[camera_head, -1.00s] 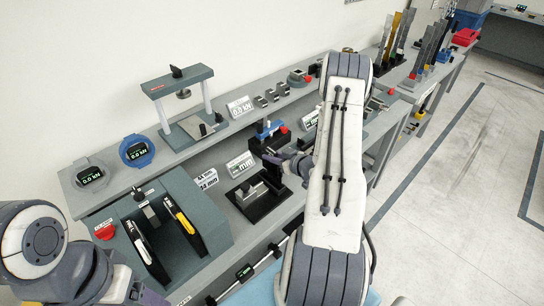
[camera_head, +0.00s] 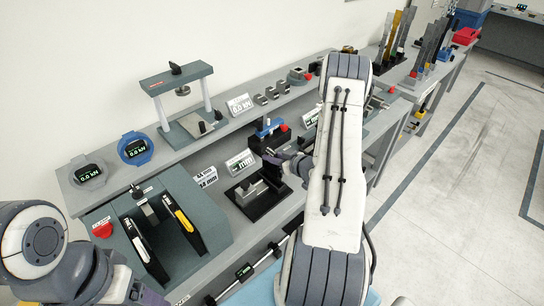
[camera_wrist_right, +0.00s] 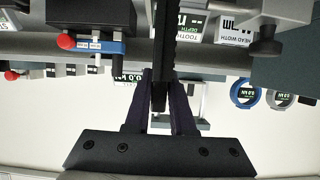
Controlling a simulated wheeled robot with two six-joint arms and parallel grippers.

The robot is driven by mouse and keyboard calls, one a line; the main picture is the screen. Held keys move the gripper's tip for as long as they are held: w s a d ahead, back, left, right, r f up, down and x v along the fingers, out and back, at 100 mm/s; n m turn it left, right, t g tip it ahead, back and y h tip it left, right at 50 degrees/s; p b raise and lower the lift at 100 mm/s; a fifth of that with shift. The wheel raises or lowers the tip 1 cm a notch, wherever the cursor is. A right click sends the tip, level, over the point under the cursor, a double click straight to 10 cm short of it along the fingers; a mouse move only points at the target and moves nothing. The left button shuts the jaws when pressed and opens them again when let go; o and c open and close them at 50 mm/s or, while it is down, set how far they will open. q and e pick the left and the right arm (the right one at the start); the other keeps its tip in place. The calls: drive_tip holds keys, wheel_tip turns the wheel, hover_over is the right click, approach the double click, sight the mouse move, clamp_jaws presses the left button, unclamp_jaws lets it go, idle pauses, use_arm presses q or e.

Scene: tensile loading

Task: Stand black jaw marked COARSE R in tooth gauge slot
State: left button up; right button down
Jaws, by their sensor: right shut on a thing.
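My right gripper (camera_wrist_right: 160,105) is shut on a black jaw (camera_wrist_right: 163,45) with a toothed edge, which stands out beyond the purple fingers. Its marking is not readable. In the head view my right gripper (camera_head: 284,162) is partly hidden by my own arm, between two bench devices. The tooth gauge appears to be the black block with a blue top and red knob (camera_head: 266,137); it also shows in the right wrist view (camera_wrist_right: 88,46), left of the jaw and apart from it in the picture. Its slot cannot be made out. Of my left gripper only a purple part (camera_head: 150,297) shows at the bottom edge.
A black-based grey gauge (camera_head: 258,204) stands just in front of my right gripper. A TOOTH DEPTH sign (camera_wrist_right: 190,22) is right of the jaw in the wrist view. A press frame (camera_head: 180,100) and small blocks (camera_head: 272,92) stand on the upper shelf.

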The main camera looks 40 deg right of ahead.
sight(273, 169)
drive_tip(key=shift+f+b, duration=2.45)
drive_tip(key=shift+f, duration=0.4)
drive_tip(key=c, duration=0.7)
unclamp_jaws()
drive_tip(key=shift+d, duration=0.15)
drive_tip(key=shift+s+f, duration=0.1)
drive_tip(key=shift+f, duration=0.05)
drive_tip(key=shift+s, duration=0.15)
drive_tip(key=b+v, duration=0.1)
drive_tip(key=v, duration=0.5)
drive_tip(key=b+v, duration=0.1)
drive_tip(key=v, duration=0.3)
drive_tip(key=shift+a+r+b, duration=0.2)
drive_tip(key=shift+a+b, duration=0.05)
drive_tip(key=shift+b, duration=0.1)
